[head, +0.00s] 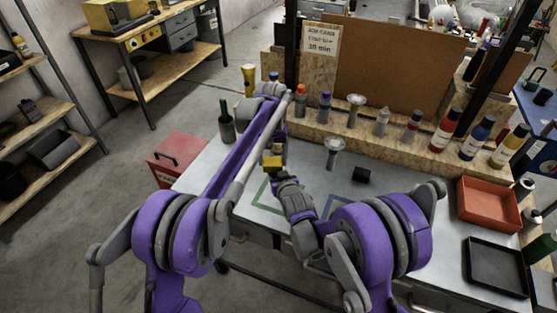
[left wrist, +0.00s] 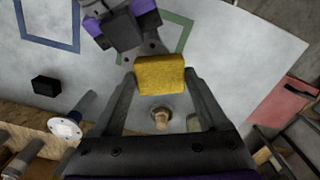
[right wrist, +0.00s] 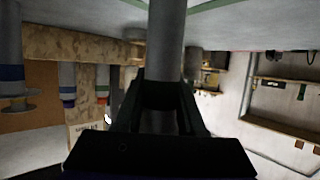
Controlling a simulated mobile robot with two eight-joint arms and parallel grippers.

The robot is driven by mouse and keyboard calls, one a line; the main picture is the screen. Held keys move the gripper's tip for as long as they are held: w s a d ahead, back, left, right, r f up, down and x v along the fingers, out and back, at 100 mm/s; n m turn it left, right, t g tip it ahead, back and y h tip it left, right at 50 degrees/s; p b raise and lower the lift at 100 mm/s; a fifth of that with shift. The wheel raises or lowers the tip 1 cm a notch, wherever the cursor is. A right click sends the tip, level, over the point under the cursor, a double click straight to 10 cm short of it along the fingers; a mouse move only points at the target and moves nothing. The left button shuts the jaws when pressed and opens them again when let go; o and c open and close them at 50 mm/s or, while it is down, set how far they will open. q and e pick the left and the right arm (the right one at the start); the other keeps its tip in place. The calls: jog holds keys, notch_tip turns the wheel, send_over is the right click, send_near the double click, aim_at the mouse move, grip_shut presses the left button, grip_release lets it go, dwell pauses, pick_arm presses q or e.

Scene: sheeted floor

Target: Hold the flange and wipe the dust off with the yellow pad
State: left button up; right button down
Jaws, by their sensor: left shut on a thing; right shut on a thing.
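The yellow pad (left wrist: 160,72) is clamped between the fingertips of my left gripper (left wrist: 160,84). In the head view the pad (head: 272,163) shows as a small yellow block above the table, close to my right gripper (head: 284,181). In the right wrist view my right gripper (right wrist: 163,92) is shut on a smooth grey cylinder, the flange's stem (right wrist: 166,38). The flange's far end is out of that view, and the head view hides it behind my arms. I cannot tell whether pad and flange touch. A similar flanged part (head: 334,150) stands on the table.
A black block (head: 361,174) lies on the table near green and blue outlined squares. A ledge with several bottles and another flanged part (head: 356,104) runs along the back. A red tray (head: 490,203) and black tray (head: 497,268) are at right. A red toolbox (head: 180,158) stands left.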

pick_arm(q)
jog(key=shift+r, duration=3.05)
notch_tip(320, 180, up, 3)
jog(key=shift+f, duration=3.6)
jog(key=shift+f, duration=1)
jog(key=shift+d, duration=0.15)
